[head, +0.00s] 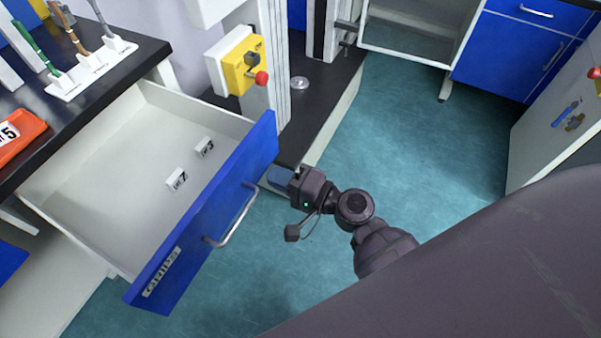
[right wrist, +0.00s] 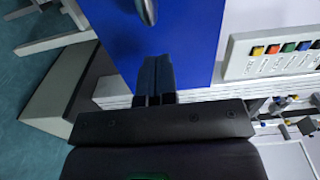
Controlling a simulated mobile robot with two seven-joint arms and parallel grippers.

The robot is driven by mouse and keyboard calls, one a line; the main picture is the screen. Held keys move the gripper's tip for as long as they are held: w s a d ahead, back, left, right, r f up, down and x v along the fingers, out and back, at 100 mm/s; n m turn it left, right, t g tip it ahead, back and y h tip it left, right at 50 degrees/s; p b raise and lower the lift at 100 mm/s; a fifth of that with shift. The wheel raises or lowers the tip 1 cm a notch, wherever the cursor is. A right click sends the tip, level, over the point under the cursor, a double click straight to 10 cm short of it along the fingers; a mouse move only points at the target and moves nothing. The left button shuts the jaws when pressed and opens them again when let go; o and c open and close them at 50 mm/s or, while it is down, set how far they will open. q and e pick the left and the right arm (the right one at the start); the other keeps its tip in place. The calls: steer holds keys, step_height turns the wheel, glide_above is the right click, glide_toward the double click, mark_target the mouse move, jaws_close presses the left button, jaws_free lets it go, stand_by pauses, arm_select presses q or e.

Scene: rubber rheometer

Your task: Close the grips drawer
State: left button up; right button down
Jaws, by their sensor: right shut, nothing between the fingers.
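The grips drawer (head: 140,150) is pulled out from under the black worktop. Its blue front (head: 200,240) carries a "GRIPS" label (head: 161,272) and a silver bar handle (head: 232,215). Small white blocks numbered 7 (head: 177,180) and 3 (head: 204,148) are inside it. My right gripper (head: 281,180) is shut and empty, beside the far right end of the blue front. In the right wrist view its closed fingers (right wrist: 155,76) overlap the blue front (right wrist: 190,35), with the handle (right wrist: 147,10) ahead; contact cannot be told. My left gripper is not in view.
A yellow box with a red knob (head: 246,62) stands behind the drawer beside the black machine base (head: 320,95). A white rack of tools (head: 92,68) and an orange tray (head: 18,135) sit on the worktop. Teal floor (head: 425,135) is clear on the right.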

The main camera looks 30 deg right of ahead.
mark_target(253, 167)
steer(key=x, duration=0.3)
steer(key=shift+w+a, duration=0.1)
steer(key=shift+w, duration=0.1)
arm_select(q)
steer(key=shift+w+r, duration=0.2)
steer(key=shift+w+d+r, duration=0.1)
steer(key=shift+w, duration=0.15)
arm_select(e)
steer(key=shift+w+a, duration=0.15)
